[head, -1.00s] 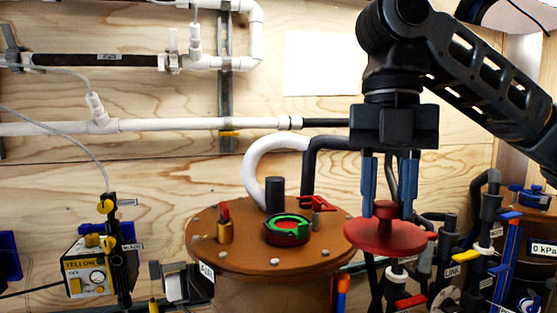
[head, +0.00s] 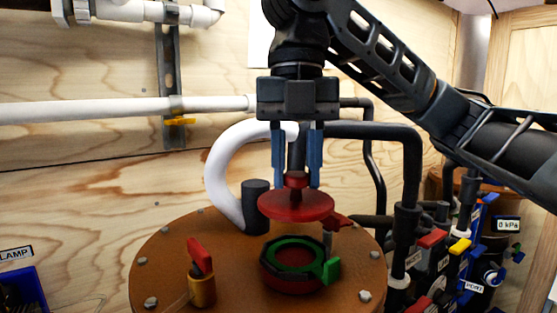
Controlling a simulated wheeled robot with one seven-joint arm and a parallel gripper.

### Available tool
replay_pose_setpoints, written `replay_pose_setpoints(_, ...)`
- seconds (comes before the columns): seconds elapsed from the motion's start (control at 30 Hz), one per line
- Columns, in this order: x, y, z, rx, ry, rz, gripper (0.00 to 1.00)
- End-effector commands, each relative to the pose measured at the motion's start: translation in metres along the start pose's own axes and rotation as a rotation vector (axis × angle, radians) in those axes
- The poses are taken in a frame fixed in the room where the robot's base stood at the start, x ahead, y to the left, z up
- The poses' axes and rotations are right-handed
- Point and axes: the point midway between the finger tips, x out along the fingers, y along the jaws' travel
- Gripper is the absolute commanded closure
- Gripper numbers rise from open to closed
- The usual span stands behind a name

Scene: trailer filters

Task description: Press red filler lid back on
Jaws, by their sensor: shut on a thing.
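The red filler lid (head: 295,207) is a round disc with a knob on top. My gripper (head: 297,183) points down and is shut on the lid's knob. The lid hangs level above the brown tank top (head: 167,258), apart from it. The filler opening is a dark red collar (head: 292,286) with a green ring (head: 291,254) around its mouth and a green tab on its right. In the picture the lid is just above and behind the ring. The lid partly hides what lies behind it.
A brass valve with a red handle (head: 200,256) stands left of the opening. A dark stub (head: 256,206) and a curved white hose (head: 221,172) rise behind. Black pipes (head: 408,185) and valves with red and yellow handles stand to the right.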

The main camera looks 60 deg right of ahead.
Motion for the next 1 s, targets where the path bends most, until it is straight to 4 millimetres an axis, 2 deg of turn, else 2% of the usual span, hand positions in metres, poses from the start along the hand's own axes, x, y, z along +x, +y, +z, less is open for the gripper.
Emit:
replay_pose_setpoints(0.8, 0.057, 0.000, 0.007, 0.000, 0.002, 0.000, 0.96)
replay_pose_setpoints(1.0, 0.063, 0.000, 0.007, 0.000, 0.000, 0.000, 0.96)
